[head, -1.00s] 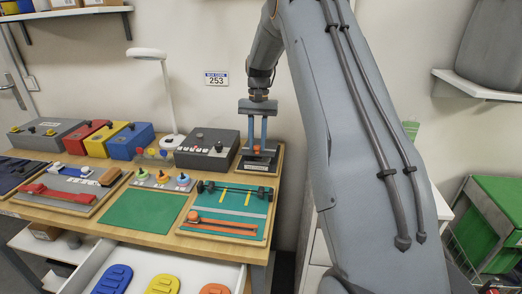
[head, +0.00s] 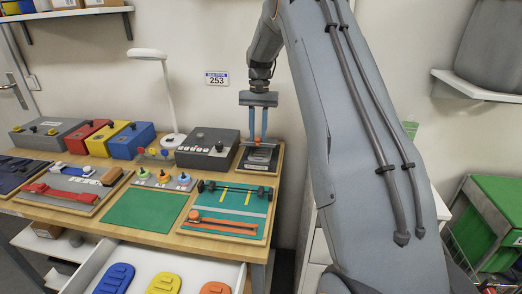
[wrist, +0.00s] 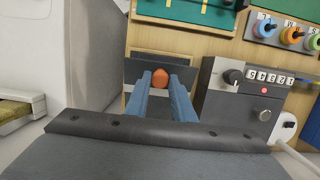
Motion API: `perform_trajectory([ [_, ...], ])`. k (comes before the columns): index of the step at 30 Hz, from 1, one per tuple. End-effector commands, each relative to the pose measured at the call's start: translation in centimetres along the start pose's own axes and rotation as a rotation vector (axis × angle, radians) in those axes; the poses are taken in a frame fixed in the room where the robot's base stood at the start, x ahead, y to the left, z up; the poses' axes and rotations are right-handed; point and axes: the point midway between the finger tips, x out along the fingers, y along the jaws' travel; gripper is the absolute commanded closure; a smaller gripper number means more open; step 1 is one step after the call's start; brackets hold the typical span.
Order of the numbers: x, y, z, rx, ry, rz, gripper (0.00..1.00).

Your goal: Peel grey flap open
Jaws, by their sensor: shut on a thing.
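My gripper (head: 257,139) is at the small station on the table's back right corner. Its two blue fingers are shut on an orange tab (wrist: 160,78), which shows between the fingertips in the wrist view. The tab sits at the edge of a dark grey flap (wrist: 140,69). In the head view, a grey panel (head: 262,155) shows just below the fingertips on the station's wooden board (wrist: 128,104). The fingers hide part of the flap, so how far it is raised is hard to tell.
A dark grey box (head: 208,149) with dials stands close to the left of the station. A green board (head: 226,209) with an orange strap lies in front. A white lamp (head: 168,95) stands farther left. An open drawer (head: 192,262) holds coloured soles.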

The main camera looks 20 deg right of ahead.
Motion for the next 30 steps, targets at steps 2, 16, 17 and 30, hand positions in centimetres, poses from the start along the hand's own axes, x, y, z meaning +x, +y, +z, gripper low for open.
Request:
perform_trajectory([
  [2,-0.2,0.0,-0.1,0.000,0.002,0.000,0.90],
  [16,-2.6,0.0,-1.2,0.000,0.003,0.000,0.90],
  [17,-2.7,0.0,-1.2,0.000,0.002,0.000,0.90],
  [30,-3.3,0.0,-1.6,0.000,0.004,-0.001,0.90],
])
